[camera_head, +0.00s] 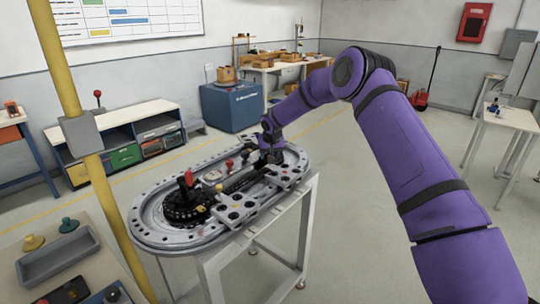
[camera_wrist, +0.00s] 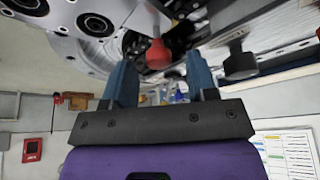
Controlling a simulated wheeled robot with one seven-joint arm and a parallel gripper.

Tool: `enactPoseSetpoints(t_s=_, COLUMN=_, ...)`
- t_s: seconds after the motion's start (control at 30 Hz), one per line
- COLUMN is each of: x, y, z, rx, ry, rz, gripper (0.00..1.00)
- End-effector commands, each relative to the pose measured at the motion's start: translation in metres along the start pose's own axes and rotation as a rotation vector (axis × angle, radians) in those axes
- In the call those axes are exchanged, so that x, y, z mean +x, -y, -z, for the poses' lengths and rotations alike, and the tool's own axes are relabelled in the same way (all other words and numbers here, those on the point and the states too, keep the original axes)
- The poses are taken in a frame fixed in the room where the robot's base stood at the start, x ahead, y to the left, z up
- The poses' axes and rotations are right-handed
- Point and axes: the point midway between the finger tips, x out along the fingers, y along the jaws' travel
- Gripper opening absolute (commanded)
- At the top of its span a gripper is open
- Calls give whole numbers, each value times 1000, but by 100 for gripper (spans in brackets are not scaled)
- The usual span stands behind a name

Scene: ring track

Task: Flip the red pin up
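In the wrist view, which is upside down, a red-headed pin (camera_wrist: 157,55) on a pale stem shows between and beyond the two blue fingers of my gripper (camera_wrist: 160,70). The fingers are spread apart with clear space on both sides of the pin, and I see no contact. In the head view, my gripper (camera_head: 268,156) is low over the far right part of the oval ring track (camera_head: 150,238). A small red knob (camera_head: 229,163) stands left of it, and a larger red handle (camera_head: 188,179) rises from the black round hub. I cannot tell which one the wrist view shows.
A dark grey knob (camera_wrist: 239,62) stands beside the right finger in the wrist view. The track lies on a white-legged table (camera_head: 212,280). A yellow post (camera_head: 88,150) rises close to its left side. A tray (camera_head: 58,262) lies on a bench at lower left.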

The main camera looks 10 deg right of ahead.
Motion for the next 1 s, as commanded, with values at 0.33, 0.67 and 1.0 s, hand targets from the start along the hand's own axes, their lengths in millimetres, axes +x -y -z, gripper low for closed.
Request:
enactPoseSetpoints(t_s=0.33, x=-10, y=0, z=0, rx=1, ry=0, rz=0, gripper=53)
enactPoseSetpoints(t_s=0.67, x=-68, y=0, z=0, rx=0, ry=-2, rz=0, gripper=53)
enactPoseSetpoints(t_s=1.0, x=-105, y=0, z=0, rx=0, ry=0, rz=0, gripper=53)
